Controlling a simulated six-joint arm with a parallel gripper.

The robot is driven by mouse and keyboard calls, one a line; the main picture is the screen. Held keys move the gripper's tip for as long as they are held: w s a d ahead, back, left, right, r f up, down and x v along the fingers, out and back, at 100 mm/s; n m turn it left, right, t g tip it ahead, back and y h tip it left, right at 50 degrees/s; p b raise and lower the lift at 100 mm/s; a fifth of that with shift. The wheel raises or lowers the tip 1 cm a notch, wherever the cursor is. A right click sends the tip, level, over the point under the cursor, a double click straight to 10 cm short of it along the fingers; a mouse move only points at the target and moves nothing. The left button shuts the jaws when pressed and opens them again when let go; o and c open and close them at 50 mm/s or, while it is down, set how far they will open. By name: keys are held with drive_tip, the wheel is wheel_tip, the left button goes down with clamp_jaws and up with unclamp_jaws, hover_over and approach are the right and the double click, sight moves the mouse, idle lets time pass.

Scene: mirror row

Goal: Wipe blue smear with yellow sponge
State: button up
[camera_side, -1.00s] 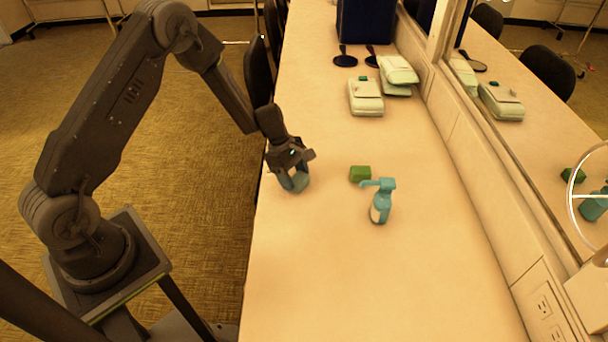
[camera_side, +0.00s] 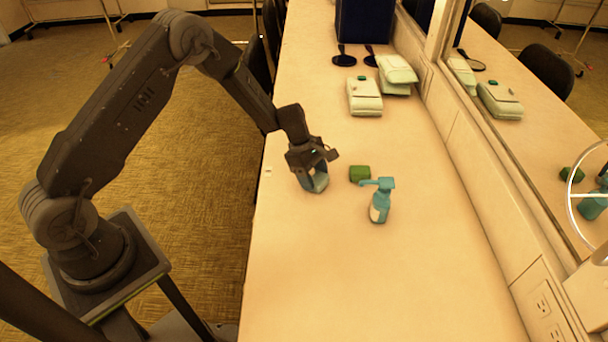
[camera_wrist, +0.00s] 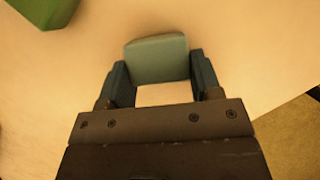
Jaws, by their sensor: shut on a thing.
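My gripper (camera_side: 315,184) is low over the table, to the left of a green block (camera_side: 360,174). In the wrist view, my gripper (camera_wrist: 158,78) is shut on a pale grey-green block (camera_wrist: 157,58) held between its two dark fingers. Nothing looks clearly yellow in this warm light, and I can make out no blue smear. I cannot tell whether the held block touches the table. The green block also shows in the wrist view's upper left corner (camera_wrist: 45,10).
Pale cases (camera_side: 365,97), dark hand mirrors (camera_side: 344,58) and a dark blue box (camera_side: 364,20) are farther back. A wall mirror (camera_side: 530,120) lines the right. The near table (camera_side: 380,285) is clear.

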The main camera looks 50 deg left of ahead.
drive_tip(key=shift+r, duration=4.05)
drive_tip(key=shift+a, duration=0.15)
